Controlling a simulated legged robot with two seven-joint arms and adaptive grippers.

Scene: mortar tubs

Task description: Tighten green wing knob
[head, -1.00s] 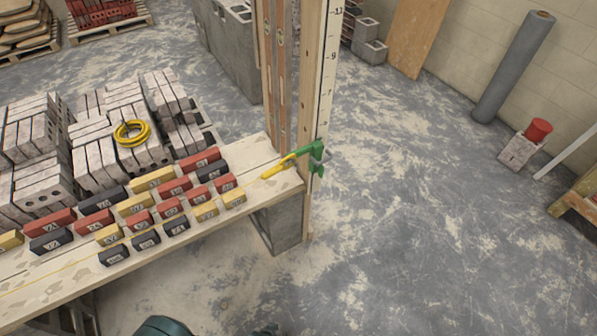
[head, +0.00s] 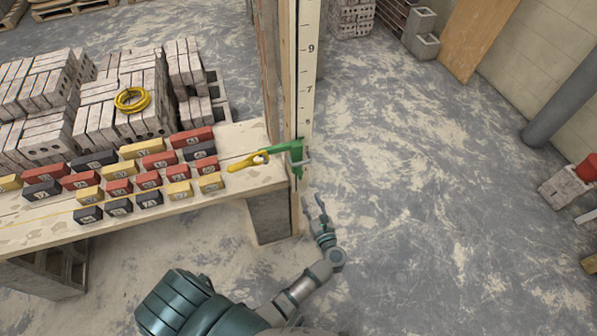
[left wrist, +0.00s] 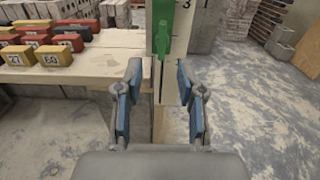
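A green clamp (head: 288,148) with a yellow handle (head: 246,160) grips the upright measuring board (head: 305,75) at the table's end. The green wing knob (head: 297,170) is small in the head view and seems to sit low on the clamp; I cannot make out its shape. In the left wrist view a green part (left wrist: 162,28) narrows downward, straight ahead above the fingers. My left gripper (head: 313,203) is open and empty, below and slightly right of the clamp, apart from it. Its two blue-padded fingers (left wrist: 158,85) show spread in the wrist view. My right gripper is out of view.
The wooden bench (head: 238,185) holds rows of red, yellow and black numbered blocks (head: 150,180). Stacked grey bricks (head: 110,120) with a yellow coil (head: 132,100) stand behind. A concrete block (head: 268,215) supports the bench end.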

